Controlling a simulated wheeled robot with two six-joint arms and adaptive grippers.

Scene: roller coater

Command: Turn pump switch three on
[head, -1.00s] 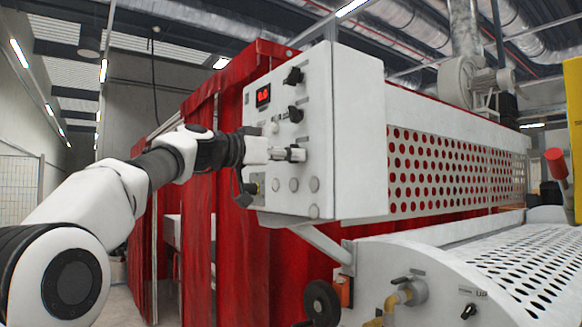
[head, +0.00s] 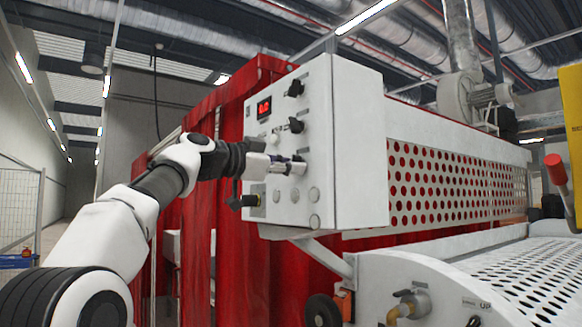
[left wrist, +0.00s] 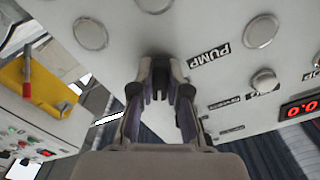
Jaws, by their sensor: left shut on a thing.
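The white control box (head: 350,150) stands in the head view with a column of black rotary knobs on its face. The upper knob (head: 296,88) and the middle knob (head: 296,125) are free. My left gripper (head: 297,166) is at the face below them, its fingers closed there. In the left wrist view my left gripper (left wrist: 164,75) is shut on a dark knob (left wrist: 159,62) beside the "PUMP" label (left wrist: 209,66). The fingers hide most of this knob, and I cannot read its number or its setting. My right gripper is not in view.
A red digital display (head: 264,107) is at the box's upper left. Several round silver buttons (head: 295,195) lie below the gripper. A black switch (head: 243,201) sticks out at the lower left. Red curtains (head: 230,250) hang behind; a perforated guard (head: 455,175) extends right.

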